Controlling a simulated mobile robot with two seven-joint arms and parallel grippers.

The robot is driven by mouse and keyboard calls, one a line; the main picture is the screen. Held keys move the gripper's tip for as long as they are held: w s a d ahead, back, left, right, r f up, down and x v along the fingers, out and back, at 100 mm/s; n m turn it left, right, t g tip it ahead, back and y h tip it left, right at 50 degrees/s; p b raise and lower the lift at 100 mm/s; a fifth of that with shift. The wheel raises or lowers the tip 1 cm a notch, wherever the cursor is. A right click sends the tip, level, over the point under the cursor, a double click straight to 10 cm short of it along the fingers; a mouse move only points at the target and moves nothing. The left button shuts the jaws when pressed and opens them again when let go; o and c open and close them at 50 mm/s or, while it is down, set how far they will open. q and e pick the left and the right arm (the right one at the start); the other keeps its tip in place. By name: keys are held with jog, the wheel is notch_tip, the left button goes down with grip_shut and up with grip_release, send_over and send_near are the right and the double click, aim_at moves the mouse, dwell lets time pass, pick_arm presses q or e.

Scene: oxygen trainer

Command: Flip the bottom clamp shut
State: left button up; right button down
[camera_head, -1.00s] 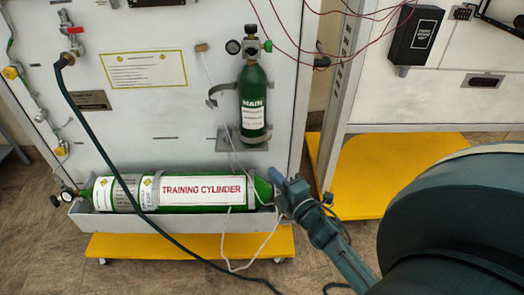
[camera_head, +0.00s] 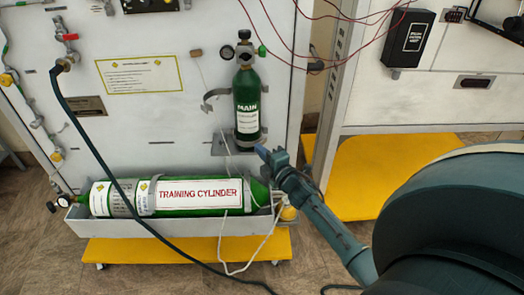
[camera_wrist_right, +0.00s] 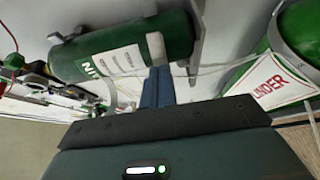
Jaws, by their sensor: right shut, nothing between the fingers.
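The green MAIN cylinder (camera_head: 247,92) stands upright against the white panel. The bottom clamp (camera_head: 247,138) is a grey band at the cylinder's base; it also shows in the right wrist view (camera_wrist_right: 156,48), lying across the cylinder's lower end. I cannot tell whether it is fully closed. The upper clamp (camera_head: 214,97) stands out to the left of the cylinder, open. My right gripper (camera_head: 262,150) is shut and empty, with its tips just below and right of the cylinder's base. In the right wrist view its fingers (camera_wrist_right: 157,85) are together, close to the bottom clamp. My left gripper is out of view.
The large training cylinder (camera_head: 165,197) lies in a grey tray (camera_head: 150,229) below. A white cord (camera_head: 222,240) hangs down across it, and a dark hose (camera_head: 100,140) crosses the left side. A frame post (camera_head: 325,110) stands to the right.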

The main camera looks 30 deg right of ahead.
aim_at(266, 140)
jog(key=shift+d, duration=0.2)
jog(key=shift+w+d+f+n+y+b, duration=0.1)
jog(key=shift+w+d+n+y+b, duration=0.2)
jog(key=shift+d+n+y, duration=0.5)
jog(key=shift+w+d+n+y+b, duration=0.1)
jog(key=shift+d+n+y+b, duration=0.3)
jog(key=shift+y, duration=0.7)
jog(key=shift+w+d+y+b, duration=0.3)
jog(key=shift+d+b, duration=0.1)
jog(key=shift+d, duration=0.4)
jog(key=shift+w, duration=0.1)
